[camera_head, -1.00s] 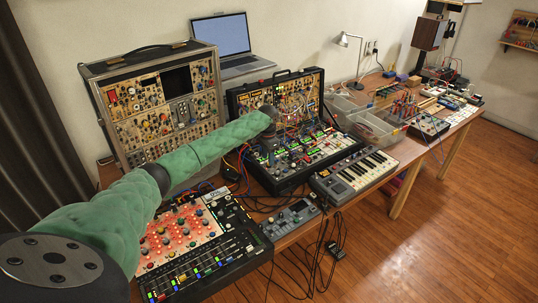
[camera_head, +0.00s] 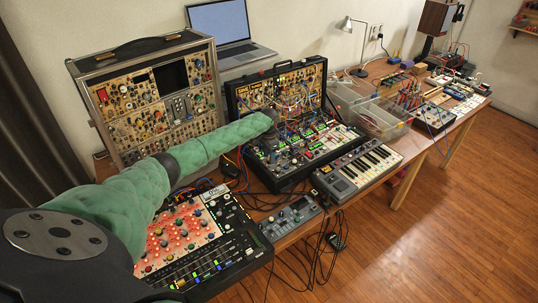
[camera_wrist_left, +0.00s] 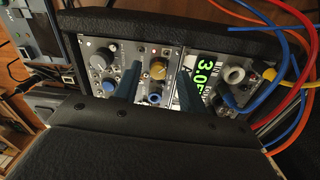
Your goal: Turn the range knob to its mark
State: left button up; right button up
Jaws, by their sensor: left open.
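A gold knob (camera_wrist_left: 157,69) sits on a silver panel in the left wrist view, with a blue knob (camera_wrist_left: 154,97) just below it. No label shows which one is the range knob. The fingers of my left gripper (camera_wrist_left: 157,84) are open, one on each side of the gold knob. I cannot tell if they touch it. A green-digit display (camera_wrist_left: 206,69) is right of the right finger, partly hidden by it. In the head view my left gripper (camera_head: 273,139) is over the black synth case (camera_head: 262,176), small and dark. My right gripper is out of view.
Red, blue, yellow and orange cables (camera_wrist_left: 295,65) hang close on the right in the wrist view. A large grey knob (camera_wrist_left: 101,60) is on the left panel. A mixer (camera_head: 205,245), a small keyboard (camera_head: 357,173) and a tall module case (camera_head: 155,105) surround the arm.

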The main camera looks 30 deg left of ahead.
pick_arm(q)
jog(key=shift+s+d+f, duration=0.1)
jog(key=shift+s+f, duration=0.05)
jog(key=shift+f, duration=0.2)
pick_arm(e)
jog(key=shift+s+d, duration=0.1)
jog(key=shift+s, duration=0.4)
pick_arm(q)
grip_shut()
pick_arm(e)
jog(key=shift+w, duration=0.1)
